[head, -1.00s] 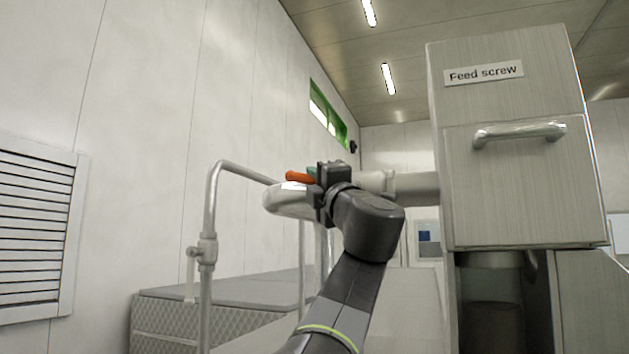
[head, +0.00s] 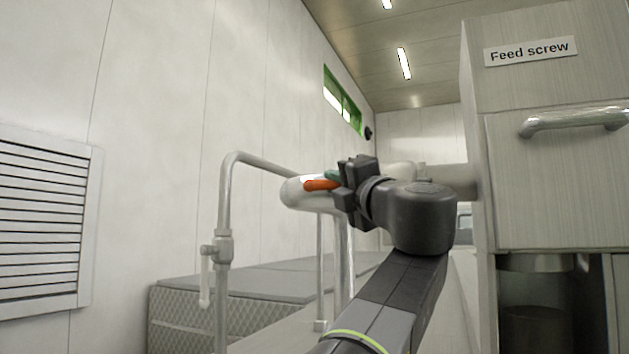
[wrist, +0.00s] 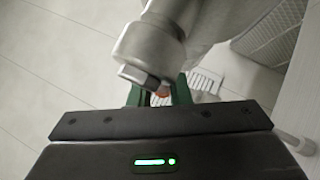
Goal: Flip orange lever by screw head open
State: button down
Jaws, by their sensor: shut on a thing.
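My gripper is shut on the lever. The lever's pivot is hidden behind the gripper and the fitting.
The grey Feed screw cabinet (head: 560,185) with a bar handle (head: 575,121) stands close on the right. A thin pipe with a valve (head: 222,248) stands at the left, before a low quilted box (head: 180,315). A louvred vent (head: 45,220) is on the left wall.

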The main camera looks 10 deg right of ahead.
jog(key=c, duration=1.6)
grip_release()
jog(key=shift+f, duration=0.1)
jog(key=b+v, duration=0.4)
jog(key=v, duration=0.9)
jog(key=shift+s+d, duration=0.1)
jog(key=shift+s, duration=0.3)
jog(key=shift+p+x, duration=2)
jog(key=shift+x, duration=4.9)
jog(key=shift+f, duration=0.15)
